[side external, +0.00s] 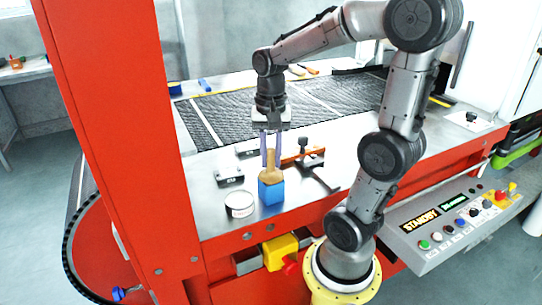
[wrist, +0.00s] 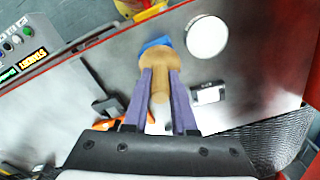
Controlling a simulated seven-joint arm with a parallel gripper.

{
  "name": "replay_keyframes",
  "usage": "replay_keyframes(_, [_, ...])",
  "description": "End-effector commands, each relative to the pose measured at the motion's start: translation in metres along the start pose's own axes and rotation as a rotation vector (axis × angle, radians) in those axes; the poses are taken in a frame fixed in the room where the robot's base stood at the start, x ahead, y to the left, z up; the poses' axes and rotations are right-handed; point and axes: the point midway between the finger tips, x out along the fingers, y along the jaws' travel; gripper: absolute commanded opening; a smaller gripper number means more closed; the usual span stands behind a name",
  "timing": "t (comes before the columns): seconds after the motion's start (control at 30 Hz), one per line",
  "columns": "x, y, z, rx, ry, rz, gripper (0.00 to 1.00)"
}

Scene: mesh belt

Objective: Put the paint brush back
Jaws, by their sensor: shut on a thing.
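The paint brush (side external: 271,169) is upright, with its wooden handle pointing up and its wider part down. My gripper (side external: 271,153), with purple fingers, is shut on the brush handle. The brush also shows between the fingers in the wrist view (wrist: 159,83). A blue block-like cup (side external: 271,190) is directly below the brush on the steel table, and its edge shows beyond the brush in the wrist view (wrist: 153,45). The brush's lower end is hidden. I cannot tell whether it is inside the cup or just above it.
A round white-topped tin (side external: 240,204) stands close to the left of the cup. A small dark-and-silver block (side external: 229,176) lies behind it. An orange-and-black clamp-like tool (side external: 303,156) is to the right. The mesh belt (side external: 240,113) lies behind, and a control panel (side external: 455,220) is at front right.

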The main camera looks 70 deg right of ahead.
Motion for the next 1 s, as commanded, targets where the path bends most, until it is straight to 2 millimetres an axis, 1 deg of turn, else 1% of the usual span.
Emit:
replay_keyframes(0.17, [0.000, 0.000, 0.000, 0.000, 0.000, 0.000, 0.00])
replay_keyframes(0.4, [0.006, 0.000, 0.000, 0.000, 0.001, -0.001, 0.00])
replay_keyframes(0.43, [0.006, 0.000, 0.000, 0.000, 0.001, -0.001, 0.30])
replay_keyframes(0.57, [0.006, 0.000, 0.000, 0.000, 0.001, -0.001, 0.54])
replay_keyframes(0.6, [0.006, 0.000, 0.000, 0.000, 0.001, -0.001, 0.55])
replay_keyframes(0.87, [0.005, 0.000, 0.000, 0.000, 0.001, -0.001, 0.55])
replay_keyframes(1.0, [-0.004, -0.001, -0.001, 0.000, 0.003, -0.002, 0.55])
